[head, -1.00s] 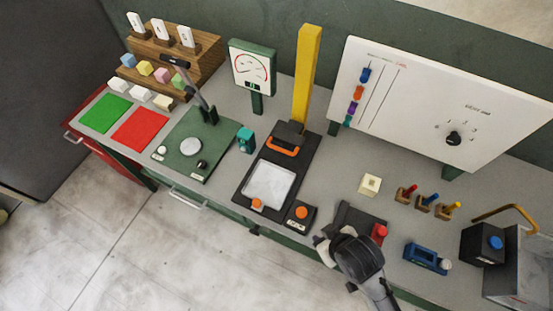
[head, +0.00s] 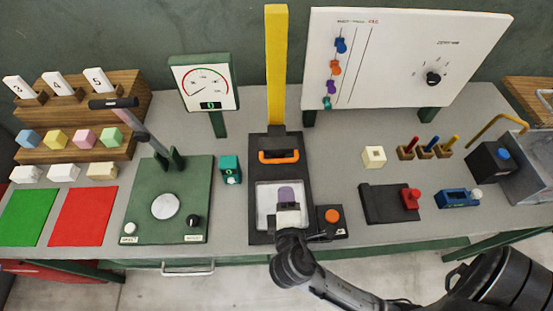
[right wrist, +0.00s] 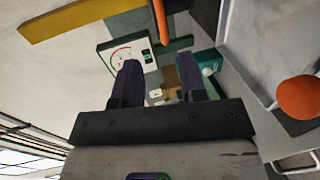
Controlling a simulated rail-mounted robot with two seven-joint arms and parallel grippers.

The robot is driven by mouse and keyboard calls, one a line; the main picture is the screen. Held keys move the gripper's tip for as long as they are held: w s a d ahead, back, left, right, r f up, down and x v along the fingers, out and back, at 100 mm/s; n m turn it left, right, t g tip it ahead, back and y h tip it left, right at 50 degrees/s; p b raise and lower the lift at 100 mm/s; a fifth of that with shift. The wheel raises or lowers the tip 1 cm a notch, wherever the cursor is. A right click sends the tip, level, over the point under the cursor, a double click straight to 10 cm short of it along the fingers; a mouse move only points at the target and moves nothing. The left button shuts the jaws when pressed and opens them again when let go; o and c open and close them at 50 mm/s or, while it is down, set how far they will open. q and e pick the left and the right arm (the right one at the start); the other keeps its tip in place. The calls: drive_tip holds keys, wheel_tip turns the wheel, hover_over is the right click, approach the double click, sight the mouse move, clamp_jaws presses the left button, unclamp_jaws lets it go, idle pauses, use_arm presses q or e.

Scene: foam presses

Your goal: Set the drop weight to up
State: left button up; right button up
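The drop weight (head: 280,147) is a dark block with an orange handle (head: 279,157). It sits low, at the foot of the upright yellow column (head: 276,65), behind the press's pale plate (head: 262,205). My right gripper (head: 287,195) is above that plate, in front of the handle and apart from it. In the right wrist view the two dark fingers (right wrist: 160,80) are spread with nothing held between them. The orange handle (right wrist: 160,22) shows there beyond the fingers, near the top edge, and the yellow column (right wrist: 75,20) at upper left. My left gripper is out of view.
An orange button (head: 332,216) on a dark box stands right of the plate. A small teal box (head: 231,168) and a green lever press (head: 180,225) are to the left. A dark pad with a red knob (head: 390,203) is to the right. The column's upper part is clear.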

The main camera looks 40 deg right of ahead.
sight(280, 159)
drive_tip(key=b+x, duration=0.1)
drive_tip(key=x, duration=1.2)
drive_tip(key=shift+w+f, duration=0.1)
drive_tip(key=shift+w, duration=0.35)
drive_tip(key=shift+c, duration=0.2)
clamp_jaws()
